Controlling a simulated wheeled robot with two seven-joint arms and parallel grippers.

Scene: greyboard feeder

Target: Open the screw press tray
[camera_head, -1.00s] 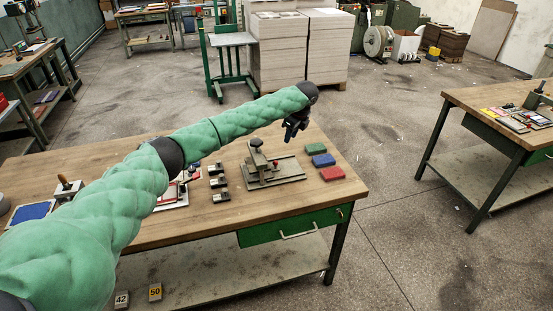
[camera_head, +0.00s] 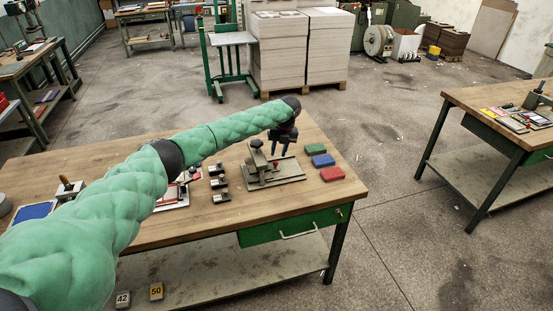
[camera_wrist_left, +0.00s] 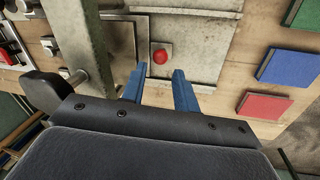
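The screw press (camera_head: 258,158) stands on the wooden table, a grey metal device on a flat base plate (camera_head: 290,177). A red knob (camera_head: 276,166) shows beside its post. In the left wrist view the red knob (camera_wrist_left: 160,56) sits on a small square plate on the grey metal surface (camera_wrist_left: 205,55); I cannot tell the tray's edges clearly. My left gripper (camera_head: 282,149) is above the press's right side. Its two blue fingers (camera_wrist_left: 158,77) are apart and empty, with the knob just beyond the gap between their tips. My right gripper is out of view.
Green (camera_head: 316,148), blue (camera_head: 323,160) and red (camera_head: 332,174) blocks lie right of the press. Small metal pieces (camera_head: 219,183) stand to its left. A green drawer (camera_head: 295,226) hangs under the table's front edge. In the wrist view the press's post (camera_wrist_left: 85,40) is close on the left.

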